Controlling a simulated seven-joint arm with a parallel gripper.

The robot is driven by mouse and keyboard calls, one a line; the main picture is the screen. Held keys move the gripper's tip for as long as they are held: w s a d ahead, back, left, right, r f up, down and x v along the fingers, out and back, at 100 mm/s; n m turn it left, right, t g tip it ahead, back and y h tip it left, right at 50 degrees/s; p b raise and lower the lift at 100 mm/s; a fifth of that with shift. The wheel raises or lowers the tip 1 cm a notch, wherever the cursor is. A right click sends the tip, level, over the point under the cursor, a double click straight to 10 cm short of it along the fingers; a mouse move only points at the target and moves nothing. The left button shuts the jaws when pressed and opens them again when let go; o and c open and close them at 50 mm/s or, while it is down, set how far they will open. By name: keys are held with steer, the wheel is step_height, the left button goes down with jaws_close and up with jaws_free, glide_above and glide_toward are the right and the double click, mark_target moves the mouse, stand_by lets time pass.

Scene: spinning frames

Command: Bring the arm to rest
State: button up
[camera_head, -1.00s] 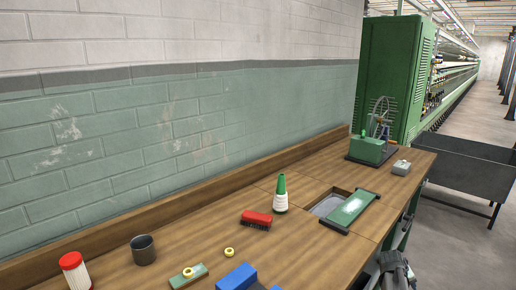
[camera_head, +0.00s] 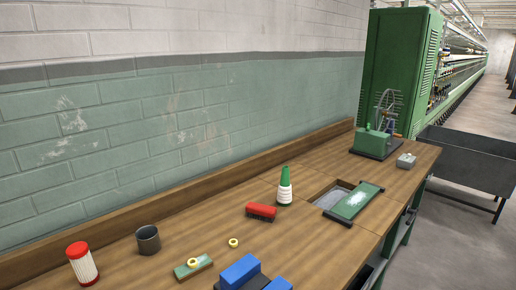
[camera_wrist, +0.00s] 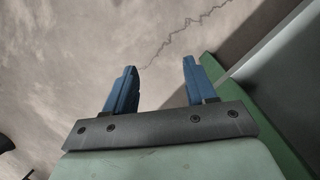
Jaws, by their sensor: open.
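My gripper (camera_wrist: 160,85) shows in the wrist view. Its two blue fingers are spread apart with nothing between them. Beyond them lies a grey, cracked floor (camera_wrist: 90,45), and a green edge (camera_wrist: 262,125) runs along the right. The gripper does not show in the head view. The wooden workbench (camera_head: 325,250) fills the lower part of the head view, and no part of my arm can be clearly made out over it there.
A sliding green lid (camera_head: 355,201) lies beside a recess. A dark bin (camera_head: 468,160) stands right.

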steer(key=s+a+f+g, duration=0.1)
steer(key=s+a, duration=0.2)
steer(key=s, duration=0.3)
steer(key=s+a+f+g+y, duration=0.1)
steer(key=s+a+f, duration=0.1)
steer(key=s, duration=0.5)
steer(key=s+a+f+g, duration=0.1)
steer(key=s+a+f, duration=0.1)
steer(key=s+a, duration=0.3)
steer(key=shift+s+g+y, duration=0.3)
steer(key=shift+s+g, duration=0.1)
steer(key=shift+s, duration=0.3)
